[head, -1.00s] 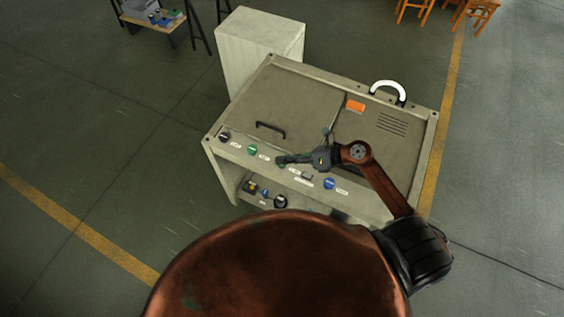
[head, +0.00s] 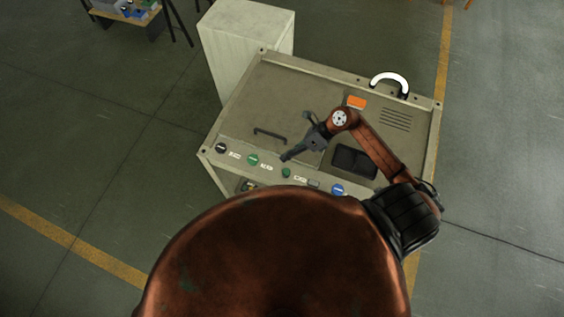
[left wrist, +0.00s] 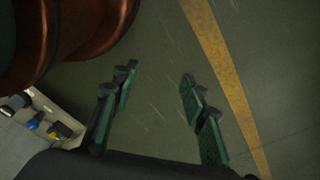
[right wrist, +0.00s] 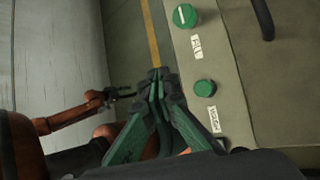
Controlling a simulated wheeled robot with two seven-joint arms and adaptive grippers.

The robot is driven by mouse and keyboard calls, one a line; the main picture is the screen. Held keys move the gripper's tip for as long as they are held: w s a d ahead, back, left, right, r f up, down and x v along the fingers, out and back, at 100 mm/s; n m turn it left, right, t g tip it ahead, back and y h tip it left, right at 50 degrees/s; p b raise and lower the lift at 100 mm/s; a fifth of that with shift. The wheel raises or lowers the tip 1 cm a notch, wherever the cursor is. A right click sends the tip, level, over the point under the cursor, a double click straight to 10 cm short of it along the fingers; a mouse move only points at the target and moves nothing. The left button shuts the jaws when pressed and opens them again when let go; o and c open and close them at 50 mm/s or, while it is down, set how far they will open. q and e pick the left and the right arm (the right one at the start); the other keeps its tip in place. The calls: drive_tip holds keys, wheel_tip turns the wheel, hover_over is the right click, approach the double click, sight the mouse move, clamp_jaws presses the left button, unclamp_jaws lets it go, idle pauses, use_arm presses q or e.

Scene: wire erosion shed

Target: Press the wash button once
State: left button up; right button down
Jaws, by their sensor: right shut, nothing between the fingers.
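The wash button (head: 286,173) is a small round green button on the machine's front control strip. In the right wrist view the green button (right wrist: 204,88) has a white label beside it that seems to read WASH. My right gripper (head: 285,158) is shut and empty. In the head view its fingertips appear just behind the button; in the right wrist view the shut fingertips (right wrist: 157,76) are left of it, apart from it. The button looks unobstructed. My left gripper (left wrist: 160,82) is open and empty above the floor, seen only in the left wrist view.
A larger green knob (right wrist: 183,15) labelled FILL and a black knob (head: 221,147) sit left along the strip; a blue knob (head: 337,189) sits right. A pale cabinet (head: 245,45) stands behind.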

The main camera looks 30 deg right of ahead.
sight(288, 170)
use_arm(q)
drive_tip(key=s, duration=0.5)
use_arm(e)
drive_tip(key=f+b, duration=0.1)
drive_tip(key=s+f+b, duration=0.1)
drive_tip(key=f, duration=0.1)
drive_tip(key=shift+d+f, duration=0.15)
drive_tip(key=shift+f, duration=0.15)
wheel_tip(288, 170, down, 4)
drive_tip(key=b, duration=0.3)
drive_tip(key=shift+f, duration=0.25)
drive_tip(key=shift+f+b, duration=0.3)
drive_tip(key=shift+b, duration=0.2)
use_arm(q)
wheel_tip(288, 170, down, 6)
drive_tip(key=w, duration=0.1)
drive_tip(key=shift+w, duration=0.35)
use_arm(e)
drive_tip(key=shift+w, duration=0.1)
use_arm(q)
drive_tip(key=shift+w, duration=0.4)
drive_tip(key=shift+s+f, duration=0.1)
drive_tip(key=shift+f+b, duration=0.4)
drive_tip(key=shift+b, duration=0.05)
use_arm(e)
drive_tip(key=shift+f, duration=0.4)
